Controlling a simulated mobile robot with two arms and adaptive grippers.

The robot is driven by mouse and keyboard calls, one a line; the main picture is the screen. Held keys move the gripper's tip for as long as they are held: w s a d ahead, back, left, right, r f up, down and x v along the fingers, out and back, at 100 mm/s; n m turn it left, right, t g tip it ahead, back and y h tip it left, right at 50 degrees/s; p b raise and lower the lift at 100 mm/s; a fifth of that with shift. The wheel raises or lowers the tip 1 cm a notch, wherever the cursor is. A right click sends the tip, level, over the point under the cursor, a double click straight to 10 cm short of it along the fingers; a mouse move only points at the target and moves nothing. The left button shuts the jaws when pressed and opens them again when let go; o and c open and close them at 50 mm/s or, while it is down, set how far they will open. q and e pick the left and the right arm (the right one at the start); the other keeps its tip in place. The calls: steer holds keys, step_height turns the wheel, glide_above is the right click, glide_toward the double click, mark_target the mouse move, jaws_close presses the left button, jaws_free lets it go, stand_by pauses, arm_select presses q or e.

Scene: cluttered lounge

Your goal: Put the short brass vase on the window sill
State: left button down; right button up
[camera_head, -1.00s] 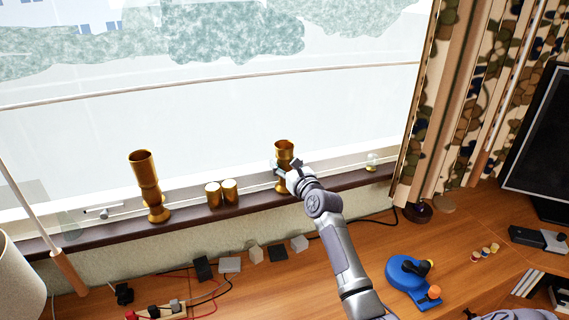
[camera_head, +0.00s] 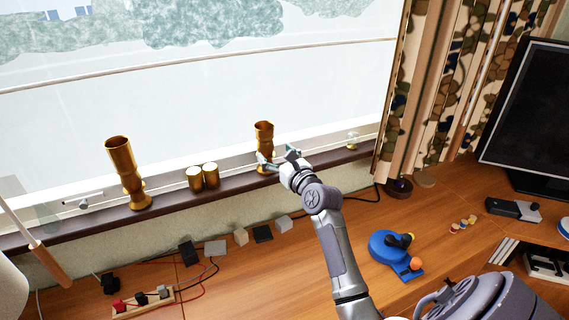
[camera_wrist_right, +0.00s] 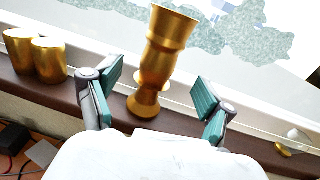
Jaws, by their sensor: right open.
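The short brass vase (camera_head: 264,136) stands upright on the dark window sill (camera_head: 228,188), close to the glass. In the right wrist view the same vase (camera_wrist_right: 164,52) shows between my spread fingers and a little beyond them, its foot on the sill. My right gripper (camera_head: 279,158) is open in front of the vase; in the right wrist view its teal pads (camera_wrist_right: 155,101) are apart with nothing clamped. A taller brass vase (camera_head: 124,165) stands on the sill further left. My left gripper is not in view.
Two small brass cylinders (camera_head: 203,177) stand on the sill between the vases. A small glass-and-brass piece (camera_head: 352,140) is to the right. Below, the wooden desk holds small blocks (camera_head: 263,233), cables and a blue joystick (camera_head: 388,247). Curtains and a monitor (camera_head: 530,120) are at right.

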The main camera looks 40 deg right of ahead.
steer(key=s, duration=0.5)
steer(key=shift+s+a, duration=0.15)
steer(key=shift+a, duration=0.2)
